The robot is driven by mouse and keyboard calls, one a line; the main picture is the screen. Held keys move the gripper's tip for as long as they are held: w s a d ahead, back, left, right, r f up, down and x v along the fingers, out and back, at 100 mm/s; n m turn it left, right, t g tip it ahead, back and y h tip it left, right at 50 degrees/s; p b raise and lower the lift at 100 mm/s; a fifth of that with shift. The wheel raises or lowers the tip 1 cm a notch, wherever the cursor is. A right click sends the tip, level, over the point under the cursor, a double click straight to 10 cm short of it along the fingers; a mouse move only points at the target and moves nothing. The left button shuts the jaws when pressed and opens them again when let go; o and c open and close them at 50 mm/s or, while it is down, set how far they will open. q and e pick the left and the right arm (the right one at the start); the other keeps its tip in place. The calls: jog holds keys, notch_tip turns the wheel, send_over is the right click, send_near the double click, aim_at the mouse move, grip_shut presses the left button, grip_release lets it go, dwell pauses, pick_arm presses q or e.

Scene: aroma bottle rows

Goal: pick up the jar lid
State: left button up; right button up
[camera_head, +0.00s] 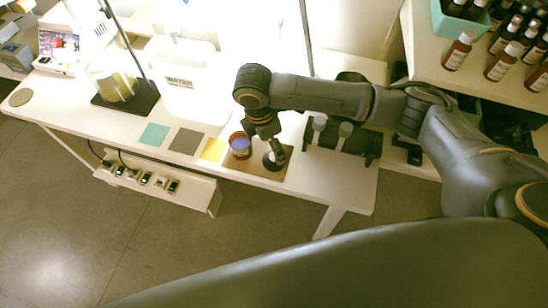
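A small open jar (240,152) with a brown side and purple contents stands on a brown mat (262,175) near the table's front edge. A dark round piece, which looks like the jar lid (269,163), lies on the mat just right of the jar. My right gripper (275,155) comes in from the right and points down, with its fingertips at the lid. The fingers partly cover the lid. I cannot tell whether they touch or grip it. My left gripper is not in view.
Teal (154,134), grey (186,141) and yellow (213,150) squares lie left of the jar. A dark rack (372,150) stands right of the mat. A white container (190,100) stands behind. Brown bottles (502,62) fill a shelf at upper right. The table's right front corner is clear.

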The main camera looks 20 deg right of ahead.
aim_at(273, 156)
jog(key=shift+f, duration=0.35)
jog(key=f, duration=0.4)
jog(key=shift+s+d+f, duration=0.1)
jog(key=shift+s+d, duration=0.15)
jog(key=shift+s, duration=0.05)
jog(key=shift+f, duration=0.3)
jog(key=shift+c, duration=0.2)
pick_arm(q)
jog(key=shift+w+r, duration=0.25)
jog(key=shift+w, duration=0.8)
pick_arm(e)
jog(key=c, duration=1)
